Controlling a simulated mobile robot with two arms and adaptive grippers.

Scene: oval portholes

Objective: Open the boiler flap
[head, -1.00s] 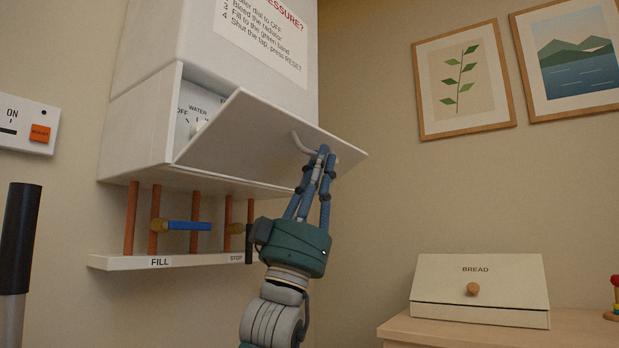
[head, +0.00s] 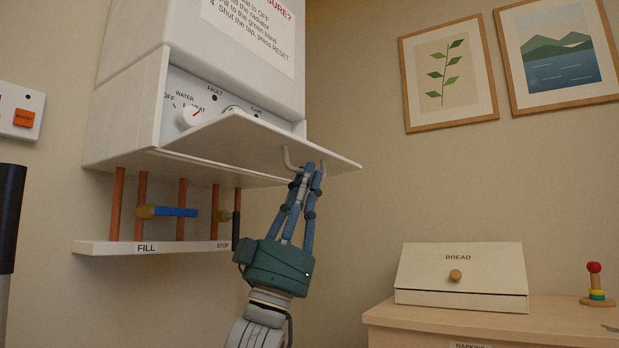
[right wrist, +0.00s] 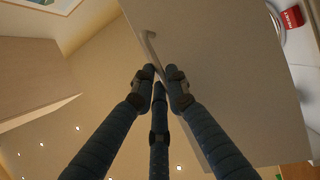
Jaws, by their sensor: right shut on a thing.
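The white boiler (head: 203,50) hangs on the wall in the head view. Its flap (head: 262,144) is hinged along the bottom and tilted far down and outward, so the control panel (head: 215,103) with a dial (head: 189,116) shows behind it. My right gripper (head: 311,170) is shut on the flap's handle (head: 289,160), near the flap's outer edge. In the right wrist view, the fingers (right wrist: 160,80) close at the handle (right wrist: 150,48), and the flap (right wrist: 225,70) lies beyond them. My left gripper is not in view.
Copper pipes (head: 117,205) and a blue-levered valve (head: 175,212) sit under the boiler, above a white FILL ledge (head: 190,245). A bread box (head: 460,275) stands on a wooden cabinet (head: 550,318) at right. Open air lies between the flap and the cabinet.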

